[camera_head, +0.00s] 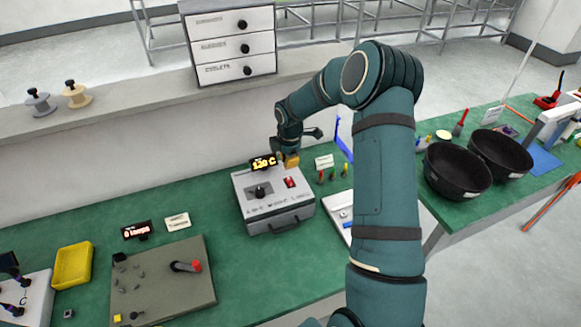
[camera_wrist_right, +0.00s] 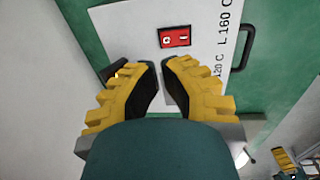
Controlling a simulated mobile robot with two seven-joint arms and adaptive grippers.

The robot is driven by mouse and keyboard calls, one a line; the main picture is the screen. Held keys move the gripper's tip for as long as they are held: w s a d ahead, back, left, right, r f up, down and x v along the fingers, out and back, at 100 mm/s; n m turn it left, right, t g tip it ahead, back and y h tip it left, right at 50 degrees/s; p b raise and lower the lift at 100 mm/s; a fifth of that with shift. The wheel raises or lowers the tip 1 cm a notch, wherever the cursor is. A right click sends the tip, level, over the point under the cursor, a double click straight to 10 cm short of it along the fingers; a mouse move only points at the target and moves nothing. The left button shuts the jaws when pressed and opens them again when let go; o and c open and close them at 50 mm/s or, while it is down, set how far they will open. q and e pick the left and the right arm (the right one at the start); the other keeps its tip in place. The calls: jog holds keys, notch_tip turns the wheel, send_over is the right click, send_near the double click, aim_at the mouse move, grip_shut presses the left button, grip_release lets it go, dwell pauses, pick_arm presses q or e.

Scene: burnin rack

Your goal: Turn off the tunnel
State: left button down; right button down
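The tunnel appears to be the grey-white box (camera_head: 262,208) on the green bench, with a front handle, a black knob (camera_head: 260,191) and a lit display (camera_head: 263,162) reading about 120 C. Its red rocker switch (camera_head: 290,182) is on the top panel; in the right wrist view the switch (camera_wrist_right: 175,37) shows O and I marks. My right gripper (camera_head: 291,160) is over the box's back edge, behind the switch. In the wrist view its yellow fingers (camera_wrist_right: 159,66) are slightly apart with nothing between them, and the switch lies just beyond their tips. My left gripper is out of view.
Small coloured-handled tools (camera_head: 333,174) and a label card (camera_head: 324,161) stand right of the box. A grey board (camera_head: 160,285) and a yellow tray (camera_head: 73,265) lie left. Black bowls (camera_head: 457,170) are at right. A drawer cabinet (camera_head: 232,48) stands on the ledge behind.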

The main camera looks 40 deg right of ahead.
aim_at(285, 178)
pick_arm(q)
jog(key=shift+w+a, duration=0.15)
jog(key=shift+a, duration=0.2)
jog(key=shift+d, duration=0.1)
pick_arm(e)
notch_tip(285, 178, up, 7)
jog(key=a, duration=0.1)
jog(key=shift+s, duration=0.2)
pick_arm(q)
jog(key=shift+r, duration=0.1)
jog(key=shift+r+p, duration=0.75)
jog(key=shift+p, duration=0.15)
pick_arm(e)
jog(key=shift+s+a, duration=0.15)
jog(key=f, duration=0.4)
jog(key=w+f, duration=0.1)
jog(key=f, duration=0.9)
jog(key=shift+w+d, duration=0.25)
jog(key=shift+w, duration=0.05)
